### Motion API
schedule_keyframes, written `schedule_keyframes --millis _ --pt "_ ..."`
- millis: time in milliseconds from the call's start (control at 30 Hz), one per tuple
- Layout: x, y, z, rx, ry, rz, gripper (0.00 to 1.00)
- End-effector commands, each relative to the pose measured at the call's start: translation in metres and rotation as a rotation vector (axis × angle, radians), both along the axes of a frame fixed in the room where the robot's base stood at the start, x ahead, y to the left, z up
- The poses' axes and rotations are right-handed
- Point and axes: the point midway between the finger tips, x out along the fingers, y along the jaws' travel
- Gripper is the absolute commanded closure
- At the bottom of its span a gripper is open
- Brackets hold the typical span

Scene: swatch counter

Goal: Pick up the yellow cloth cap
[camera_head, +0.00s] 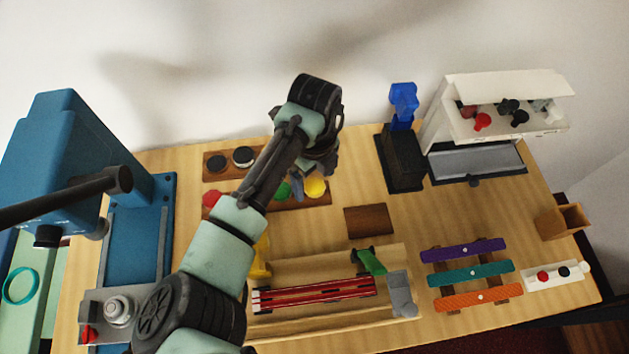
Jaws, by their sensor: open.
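A round yellow piece (316,187), which looks like the yellow cloth cap, sits at the right end of a brown wooden strip (290,207) near the middle of the counter. A green round piece (283,190) is beside it, partly behind my arm. My gripper (325,170) points down just above and behind the yellow cap in the picture. It is open, with nothing seen in it. Its fingers are small and partly hidden by the wrist, so I cannot tell whether they touch the cap.
A red round piece (211,199) lies left of my arm. Black and white discs (243,155) sit on a board behind. A black stand with a blue top (403,160) is to the right. A brown block (369,220) and a wooden tray (330,327) lie nearer. Bare counter surrounds the block.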

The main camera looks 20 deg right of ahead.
Motion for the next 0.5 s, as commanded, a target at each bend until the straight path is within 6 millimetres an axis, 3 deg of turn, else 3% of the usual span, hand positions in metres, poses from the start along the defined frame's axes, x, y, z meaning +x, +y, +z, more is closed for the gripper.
schedule_keyframes --millis 333,500 --pt "-0.0004 -0.0004 -0.0094 -0.001 0.000 -0.001 0.11" --pt "-0.0003 -0.0004 -0.0092 -0.001 0.000 -0.001 0.41"
